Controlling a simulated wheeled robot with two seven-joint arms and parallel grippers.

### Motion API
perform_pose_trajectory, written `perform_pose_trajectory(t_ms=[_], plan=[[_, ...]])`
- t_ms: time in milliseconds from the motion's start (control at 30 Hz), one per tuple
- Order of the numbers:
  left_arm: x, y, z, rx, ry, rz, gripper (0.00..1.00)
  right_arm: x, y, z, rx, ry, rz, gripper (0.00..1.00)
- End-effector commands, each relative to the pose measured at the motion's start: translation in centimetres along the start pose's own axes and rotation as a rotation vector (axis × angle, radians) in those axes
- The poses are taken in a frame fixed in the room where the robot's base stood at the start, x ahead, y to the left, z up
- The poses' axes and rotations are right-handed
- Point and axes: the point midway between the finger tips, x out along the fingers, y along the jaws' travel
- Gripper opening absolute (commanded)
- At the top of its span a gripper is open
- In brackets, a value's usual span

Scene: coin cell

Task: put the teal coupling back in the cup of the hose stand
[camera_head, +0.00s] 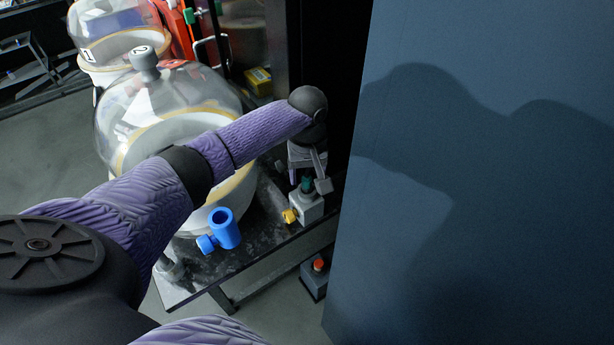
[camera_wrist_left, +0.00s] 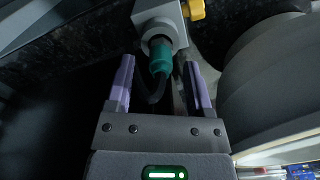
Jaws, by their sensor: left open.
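The teal coupling (camera_head: 307,184) sits at the top of a small grey block (camera_head: 309,208) with a yellow knob (camera_head: 290,215). In the left wrist view, the coupling (camera_wrist_left: 160,58) stands in line with the block's round opening (camera_wrist_left: 158,32); how deep it sits is unclear. A dark hose seems to run from its near end. My left gripper (camera_wrist_left: 158,75) is open, its two fingers on either side of the coupling with gaps showing. A blue open-topped cup (camera_head: 224,228) with a side knob stands on the dark bench; whether it is the hose stand's cup is unclear. My right gripper is out of view.
A large glass dome (camera_head: 130,110) on a white base stands close beside my left arm. A blue-grey panel (camera_head: 480,180) fills the right side. The dark bench's front edge (camera_head: 265,255) lies just before the block. A grey box with a red button (camera_head: 318,265) is below.

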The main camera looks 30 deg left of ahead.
Motion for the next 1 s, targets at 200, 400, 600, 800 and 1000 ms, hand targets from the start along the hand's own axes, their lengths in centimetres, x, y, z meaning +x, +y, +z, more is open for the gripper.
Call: perform_pose_trajectory(t_ms=[200,400,600,800,1000], plan=[[-6.9,0.0,-0.1,0.0,0.003,0.004,0.67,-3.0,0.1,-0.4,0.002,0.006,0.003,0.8],[-9.7,0.0,0.0,-0.001,0.0,0.001,0.67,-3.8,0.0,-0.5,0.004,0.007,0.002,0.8],[-9.9,0.0,0.0,-0.001,0.0,0.0,0.67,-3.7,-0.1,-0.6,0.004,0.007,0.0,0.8],[-9.9,0.0,0.0,-0.001,0.0,0.0,0.67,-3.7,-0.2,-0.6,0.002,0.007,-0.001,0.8],[-9.8,0.0,0.0,-0.001,0.0,0.0,0.67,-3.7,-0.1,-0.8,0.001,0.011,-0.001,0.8]])
